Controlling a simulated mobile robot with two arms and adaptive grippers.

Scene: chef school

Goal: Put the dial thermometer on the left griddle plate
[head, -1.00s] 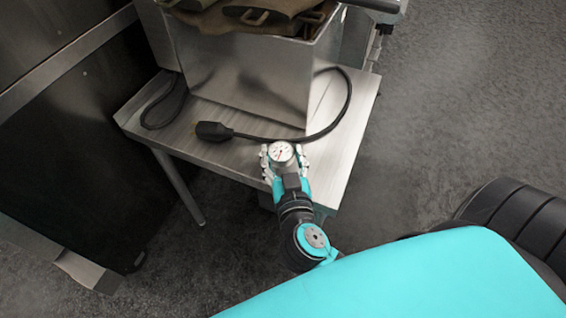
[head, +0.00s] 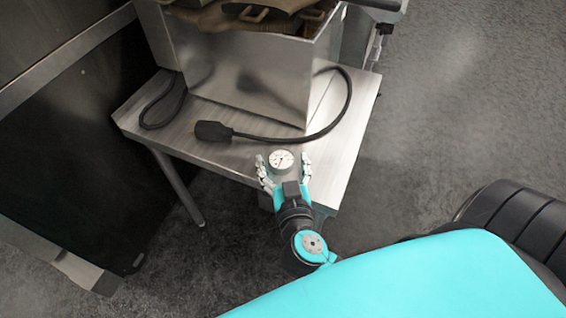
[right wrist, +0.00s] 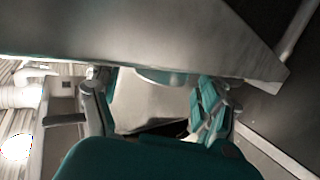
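The dial thermometer (head: 281,161) has a round white face with a metal rim. It shows in the head view at the front edge of the small steel table, face up. My right gripper (head: 284,170) is open, with one finger on each side of the thermometer. Small gaps show between the fingers and the dial. I cannot tell whether the thermometer rests on the table. In the right wrist view the open fingers of my right gripper (right wrist: 155,105) show near a grey slab edge; the dial face is not visible there. I cannot make out the left griddle plate. My left gripper is not in view.
A steel box (head: 245,75) holding brown items stands on the steel table (head: 335,160). A black cable with a plug (head: 212,131) lies in front of it. A dark cabinet (head: 80,170) stands at left.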

